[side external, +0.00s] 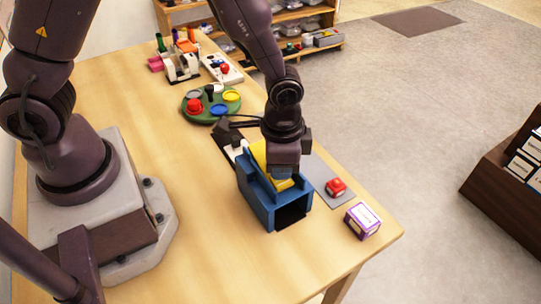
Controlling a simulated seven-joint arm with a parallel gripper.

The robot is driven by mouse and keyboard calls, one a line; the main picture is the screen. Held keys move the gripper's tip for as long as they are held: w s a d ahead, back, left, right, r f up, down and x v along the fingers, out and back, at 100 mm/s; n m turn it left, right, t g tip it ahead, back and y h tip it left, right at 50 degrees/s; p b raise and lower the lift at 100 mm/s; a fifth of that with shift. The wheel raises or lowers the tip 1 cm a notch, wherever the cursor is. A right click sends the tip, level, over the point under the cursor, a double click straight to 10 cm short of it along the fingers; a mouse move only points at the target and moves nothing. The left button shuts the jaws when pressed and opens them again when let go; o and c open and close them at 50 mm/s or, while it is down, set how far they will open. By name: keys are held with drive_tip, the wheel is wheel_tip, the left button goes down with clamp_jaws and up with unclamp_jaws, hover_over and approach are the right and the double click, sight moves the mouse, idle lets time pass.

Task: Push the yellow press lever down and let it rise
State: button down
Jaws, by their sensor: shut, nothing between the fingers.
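The yellow press lever (259,153) sits in a blue press housing (262,201) with a dark square opening at its front. The press stands on the wooden table near its front edge. My gripper (285,172) is shut and points down over the front part of the lever. It hides much of the lever. The fingertips look very close to the lever's front end, but I cannot tell whether they touch it or how far down the lever is.
A grey mat (322,177) with a red object (336,187) and a purple-and-white box (362,221) lie to the right, near the table edge. A green round tray (198,118) with coloured pieces stands behind. The table (190,240) is clear in front and left of the press.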

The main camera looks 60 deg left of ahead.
idle(0.3)
wheel_tip(320, 180, up, 8)
drive_tip(key=shift+d+r, duration=0.25)
drive_tip(key=shift+d, duration=0.05)
idle(0.7)
drive_tip(key=s+a+r+m+t+h, duration=0.15)
drive_tip(key=s+r+m, duration=0.25)
drive_tip(key=s+r, duration=0.45)
drive_tip(key=s+a+r+m+t, duration=0.1)
drive_tip(key=s+a+r+m, duration=0.15)
drive_tip(key=s+r, duration=0.6)
drive_tip(key=w+a+n+t+y, duration=0.1)
drive_tip(key=w+a+n+t, duration=0.2)
drive_tip(key=w+a+n, duration=0.2)
drive_tip(key=a+n, duration=0.3)
drive_tip(key=n, duration=0.4)
drive_tip(key=shift+w+f, duration=0.25)
drive_tip(key=shift+w, duration=0.05)
drive_tip(key=shift+n+y, duration=0.25)
